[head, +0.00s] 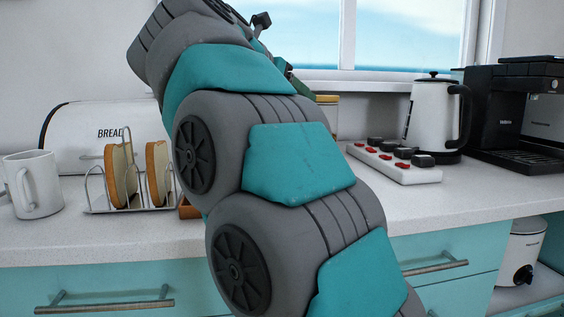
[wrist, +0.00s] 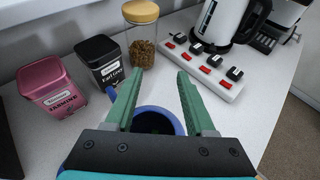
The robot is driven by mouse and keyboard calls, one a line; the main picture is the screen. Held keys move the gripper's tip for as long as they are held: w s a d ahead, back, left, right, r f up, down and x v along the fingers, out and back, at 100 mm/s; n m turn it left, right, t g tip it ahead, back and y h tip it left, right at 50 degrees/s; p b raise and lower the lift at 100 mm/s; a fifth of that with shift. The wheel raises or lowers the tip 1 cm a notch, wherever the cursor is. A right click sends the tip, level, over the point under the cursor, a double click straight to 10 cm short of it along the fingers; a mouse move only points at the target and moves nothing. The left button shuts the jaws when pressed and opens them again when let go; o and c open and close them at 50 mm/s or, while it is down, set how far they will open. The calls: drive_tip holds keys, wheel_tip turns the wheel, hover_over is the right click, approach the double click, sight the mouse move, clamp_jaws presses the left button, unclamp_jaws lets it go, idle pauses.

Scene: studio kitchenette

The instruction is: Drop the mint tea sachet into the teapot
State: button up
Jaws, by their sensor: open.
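My gripper (wrist: 158,74) is open, its two green fingers spread apart in the wrist view. No sachet shows between them, and I cannot make out the mint tea sachet in either view. A round blue vessel (wrist: 152,122) with a dark open top shows below and between the fingers, partly hidden by the gripper body. It looks like the teapot, but its full shape is hidden. In the head view my arm hides the vessel and most of the gripper.
A pink Jasmine tin (wrist: 52,88), a black Earl Grey tin (wrist: 101,60) and a cork-lidded jar (wrist: 141,38) stand behind the vessel. Right are a switched power strip (head: 393,162), a kettle (head: 432,112) and a coffee machine (head: 515,115). A mug (head: 33,184) and toast rack (head: 130,180) stand left.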

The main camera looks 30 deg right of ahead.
drive_tip(key=v, duration=0.7)
drive_tip(key=shift+s+a, duration=0.15)
drive_tip(key=shift+a, duration=0.2)
drive_tip(key=shift+r, duration=0.1)
